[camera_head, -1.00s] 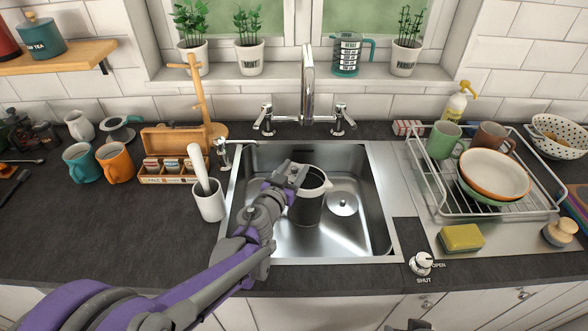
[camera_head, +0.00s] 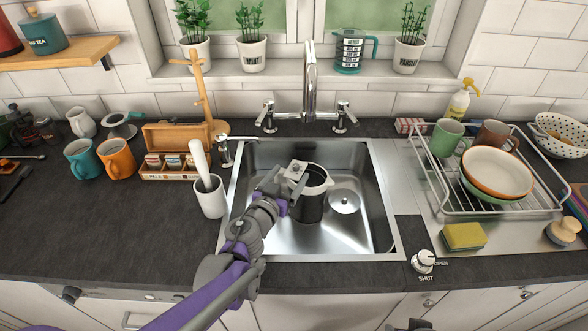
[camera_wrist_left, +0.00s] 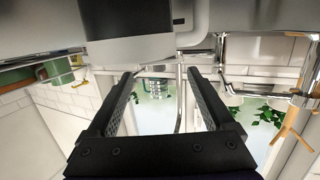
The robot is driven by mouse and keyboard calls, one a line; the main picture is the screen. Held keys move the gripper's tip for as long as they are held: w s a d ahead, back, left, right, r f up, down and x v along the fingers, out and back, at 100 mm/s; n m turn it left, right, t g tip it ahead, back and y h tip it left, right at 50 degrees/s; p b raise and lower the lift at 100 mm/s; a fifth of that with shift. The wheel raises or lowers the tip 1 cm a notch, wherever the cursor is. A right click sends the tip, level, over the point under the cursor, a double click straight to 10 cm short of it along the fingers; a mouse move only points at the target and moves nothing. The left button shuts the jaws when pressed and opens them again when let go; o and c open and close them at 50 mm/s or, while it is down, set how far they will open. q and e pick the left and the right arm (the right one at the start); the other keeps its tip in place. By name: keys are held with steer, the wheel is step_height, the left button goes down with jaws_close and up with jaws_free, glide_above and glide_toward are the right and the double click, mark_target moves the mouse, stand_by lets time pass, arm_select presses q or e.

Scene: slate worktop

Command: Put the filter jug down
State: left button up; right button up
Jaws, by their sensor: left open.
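The filter jug (camera_head: 311,204), dark-bodied with a pale rim, stands upright in the steel sink (camera_head: 270,240), left of the drain. My left gripper (camera_head: 292,180) is at the jug's upper left side and covers part of its rim in the head view. In the left wrist view the two fingers (camera_wrist_left: 160,75) are apart with nothing visible between them. The jug (camera_wrist_left: 135,25) fills the upper part there, beyond the fingertips. Whether a finger touches the jug cannot be told. My right gripper is not clearly visible.
The tap (camera_head: 309,85) rises behind the sink. A white pot with a pestle-like handle (camera_head: 210,203) stands close left of my arm. A dish rack (camera_head: 450,212) with bowls and mugs is at right. The dark worktop (camera_head: 110,225) at front left is clear.

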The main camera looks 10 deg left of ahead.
arm_select(q)
steer(key=shift+v, duration=1.25)
